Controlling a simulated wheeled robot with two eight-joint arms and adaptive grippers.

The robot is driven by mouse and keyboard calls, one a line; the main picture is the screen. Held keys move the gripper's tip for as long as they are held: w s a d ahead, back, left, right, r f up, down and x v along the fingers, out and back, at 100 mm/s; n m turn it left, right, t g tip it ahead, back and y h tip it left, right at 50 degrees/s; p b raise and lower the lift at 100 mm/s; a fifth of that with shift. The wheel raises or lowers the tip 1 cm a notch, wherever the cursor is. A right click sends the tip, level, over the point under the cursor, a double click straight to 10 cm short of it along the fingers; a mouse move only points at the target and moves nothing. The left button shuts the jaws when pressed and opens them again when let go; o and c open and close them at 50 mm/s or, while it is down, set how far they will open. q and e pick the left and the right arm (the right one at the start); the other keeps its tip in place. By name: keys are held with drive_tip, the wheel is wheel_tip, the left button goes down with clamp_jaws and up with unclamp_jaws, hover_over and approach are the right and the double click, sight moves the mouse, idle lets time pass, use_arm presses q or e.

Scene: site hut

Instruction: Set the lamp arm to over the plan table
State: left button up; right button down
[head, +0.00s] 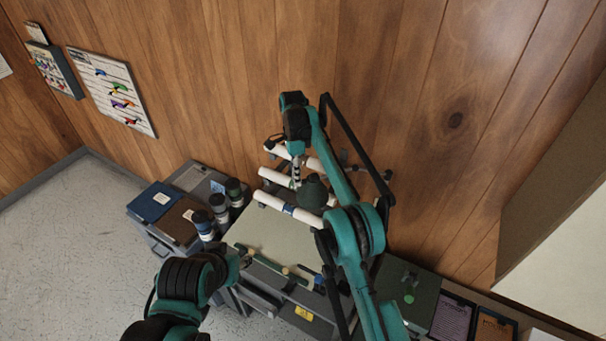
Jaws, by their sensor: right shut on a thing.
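The plan table (268,232) has a pale green top and stands against the wood-panelled wall. A dark green lamp shade (314,192) hangs above its back right part. Thin dark bars behind my right arm seem to belong to the lamp arm (349,133), but my arm hides much of it. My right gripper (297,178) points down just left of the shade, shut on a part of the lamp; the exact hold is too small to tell.
White rolls (287,208) lie on racks at the table's back. Dark-capped canisters (219,208) and a blue binder (154,201) stand to the left. A green case (407,292) lies to the right. Open floor (75,245) is at the left.

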use_arm(q)
drive_tip(key=shift+r, duration=0.1)
use_arm(e)
drive_tip(key=shift+w+d+r, duration=0.1)
drive_tip(key=shift+w+r, duration=0.05)
drive_tip(key=shift+r, duration=0.05)
drive_tip(key=c, duration=1.6)
unclamp_jaws()
drive_tip(key=shift+o, duration=0.6)
drive_tip(key=shift+w+f, duration=0.2)
drive_tip(key=shift+w, duration=0.05)
use_arm(q)
drive_tip(key=shift+w, duration=0.25)
drive_tip(key=shift+s, duration=0.15)
use_arm(e)
drive_tip(key=shift+s+r, duration=0.1)
drive_tip(key=shift+s, duration=0.1)
